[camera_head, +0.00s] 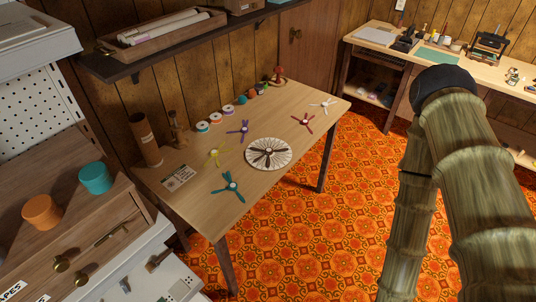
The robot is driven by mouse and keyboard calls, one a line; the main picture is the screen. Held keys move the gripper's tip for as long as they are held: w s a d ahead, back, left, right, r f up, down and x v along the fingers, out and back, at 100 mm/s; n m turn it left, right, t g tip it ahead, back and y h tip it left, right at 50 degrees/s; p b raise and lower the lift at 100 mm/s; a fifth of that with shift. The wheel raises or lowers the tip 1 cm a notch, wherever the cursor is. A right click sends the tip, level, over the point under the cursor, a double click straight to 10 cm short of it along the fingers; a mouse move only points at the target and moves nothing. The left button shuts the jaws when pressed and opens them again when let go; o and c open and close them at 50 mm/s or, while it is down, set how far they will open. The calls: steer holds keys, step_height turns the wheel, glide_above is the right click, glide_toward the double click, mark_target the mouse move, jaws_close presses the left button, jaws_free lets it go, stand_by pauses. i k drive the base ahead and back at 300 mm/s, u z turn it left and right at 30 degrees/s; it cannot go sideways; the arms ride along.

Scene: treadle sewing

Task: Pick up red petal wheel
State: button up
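The red petal wheel (304,121) lies flat on the wooden table (205,203), toward its right side. It is small, with a few thin red petals around a pale centre. Nothing covers it. A white petal wheel (323,104) lies up and to its right, and a round pale pleated disc (254,160) with a dark petal wheel (268,150) on it lies down and to its left. My gripper is not in view. Only part of my arm shows, at the right, apart from the table.
Purple (240,130), yellow (215,153) and teal (231,187) petal wheels lie farther left. Several small spools (215,118) line the table's back edge. A brown cylinder (145,138) stands at the left end. A shelf (180,50) overhangs the back. Orange patterned floor (300,235) is clear in front.

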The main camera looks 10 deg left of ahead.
mark_target(304, 122)
steer(key=z, duration=0.4)
steer(key=k, duration=0.45)
steer(key=z, duration=0.65)
steer(key=i, duration=1.2)
steer(key=u, duration=0.85)
